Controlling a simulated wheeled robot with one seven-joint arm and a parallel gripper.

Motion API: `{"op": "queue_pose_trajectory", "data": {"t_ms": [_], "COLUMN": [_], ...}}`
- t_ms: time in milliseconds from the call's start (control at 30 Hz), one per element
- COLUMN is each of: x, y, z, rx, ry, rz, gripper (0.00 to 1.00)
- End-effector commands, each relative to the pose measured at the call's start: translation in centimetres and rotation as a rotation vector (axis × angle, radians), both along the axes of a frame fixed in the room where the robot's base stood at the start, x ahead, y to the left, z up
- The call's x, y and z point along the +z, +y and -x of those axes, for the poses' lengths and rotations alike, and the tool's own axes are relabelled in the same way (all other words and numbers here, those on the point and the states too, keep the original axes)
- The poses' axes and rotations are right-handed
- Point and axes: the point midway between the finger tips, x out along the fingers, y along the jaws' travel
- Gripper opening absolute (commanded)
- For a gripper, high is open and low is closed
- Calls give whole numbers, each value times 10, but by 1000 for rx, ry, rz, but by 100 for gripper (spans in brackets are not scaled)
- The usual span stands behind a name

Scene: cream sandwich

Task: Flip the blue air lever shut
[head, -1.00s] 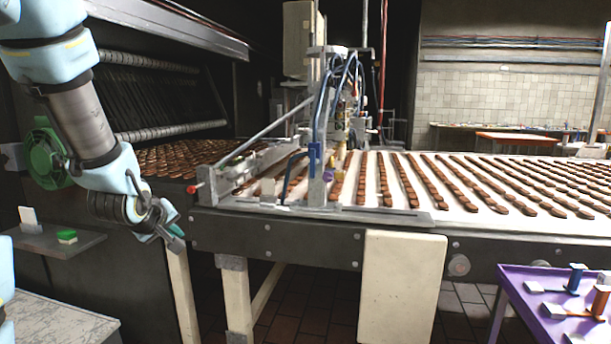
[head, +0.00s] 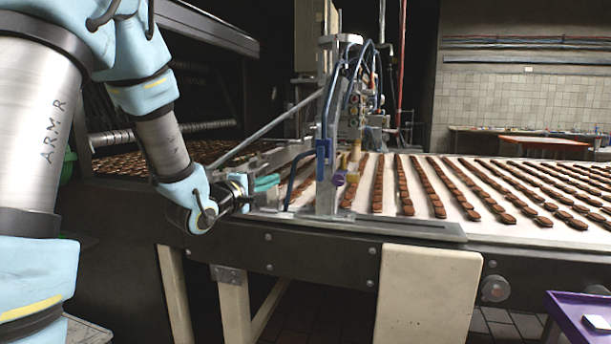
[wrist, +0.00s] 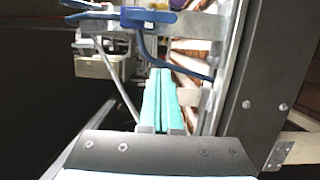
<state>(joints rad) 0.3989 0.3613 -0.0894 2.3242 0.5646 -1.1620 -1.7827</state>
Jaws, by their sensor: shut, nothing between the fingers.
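The blue air lever (head: 323,149) is mounted on the metal upright post of the depositor frame at the near edge of the conveyor. A blue hose curves down from beside it. In the wrist view the blue lever (wrist: 148,16) lies across the top of the picture, beyond my fingertips. My gripper (head: 272,183) has teal fingers, which are pressed together with nothing between them. It is to the left of the lever and lower, apart from it. In the wrist view the gripper (wrist: 161,72) points toward the lever's mount.
Rows of brown biscuits run along the white conveyor belt (head: 451,228). A slanting metal bar (head: 270,125) and the machine frame stand close behind my gripper. A purple table (head: 566,312) is at the lower right. A cream panel (head: 429,300) hangs below the belt.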

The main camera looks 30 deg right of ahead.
Motion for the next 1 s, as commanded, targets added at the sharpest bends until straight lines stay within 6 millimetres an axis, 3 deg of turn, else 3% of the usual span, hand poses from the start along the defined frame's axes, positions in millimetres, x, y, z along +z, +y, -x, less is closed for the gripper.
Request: {"op": "queue_pose_trajectory", "data": {"t_ms": [233,633,800,1000], "x": [1,2,2,1], "y": [-20,-87,-104,-112], "z": [-12,-55,-35,-28], "rx": [-2,-2,-2,0], "ry": [1,0,2,-1], "rz": [-2,-2,-3,-2], "gripper": [0,0,0,0]}}
